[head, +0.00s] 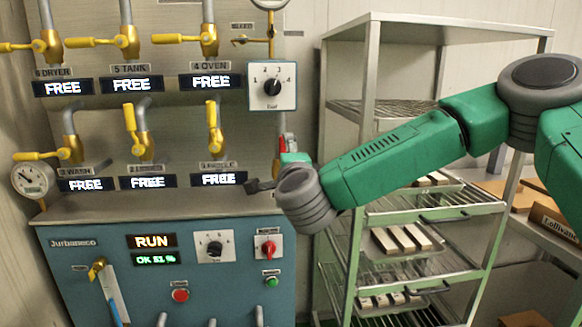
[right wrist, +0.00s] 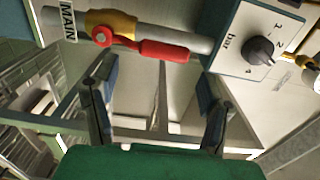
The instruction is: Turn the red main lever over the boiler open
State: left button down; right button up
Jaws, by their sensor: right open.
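The red main lever (right wrist: 165,50) shows in the right wrist view beside the MAIN label (right wrist: 68,23). It pivots at a yellow valve body (right wrist: 110,28) and lies roughly along the grey pipe (right wrist: 190,40). In the head view only a bit of the red lever (head: 282,146) shows above my right wrist, which hides the rest. My right gripper (right wrist: 158,100) is open and empty, its two fingers apart, with the lever ahead of them and not between them. In the head view one dark finger (head: 260,186) sticks out left of the wrist. My left gripper is out of view.
A dial box marked bar (head: 272,86) sits above the right gripper; it is close by in the right wrist view (right wrist: 256,45). Yellow-handled valves (head: 210,130) and FREE displays line the panel's left. A wire rack (head: 368,100) stands right, behind my right arm.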

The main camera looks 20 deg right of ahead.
jog(key=v, duration=0.6)
jog(key=shift+d, duration=0.15)
jog(key=shift+f, duration=0.1)
jog(key=s+a+f+n+g+y, duration=0.25)
jog(key=s+f+n, duration=0.2)
jog(key=f, duration=0.55)
jog(key=s+a+f+n+g+y, duration=0.25)
jog(key=s+f+n, duration=0.2)
jog(key=f, duration=0.65)
jog(key=s+a+f+n+g+y, duration=0.25)
jog(key=s+f+n, duration=0.2)
jog(key=f, duration=0.55)
jog(key=s+d+f+n+g, duration=0.2)
jog(key=s+d+f+g, duration=0.1)
jog(key=s, duration=0.5)
jog(key=s+d+f+n+g+h, duration=0.1)
jog(key=s+d+f+n+g, duration=0.2)
jog(key=s+f, duration=0.3)
jog(key=s+d+f+n+g+h, duration=0.1)
jog(key=s+d+f+n+g, duration=0.2)
jog(key=s, duration=0.7)
notch_tip(320, 180, down, 2)
jog(key=shift+s+d+f, duration=0.1)
jog(key=shift+s+d, duration=0.1)
jog(key=shift+d, duration=0.75)
jog(key=shift+n+h, duration=0.25)
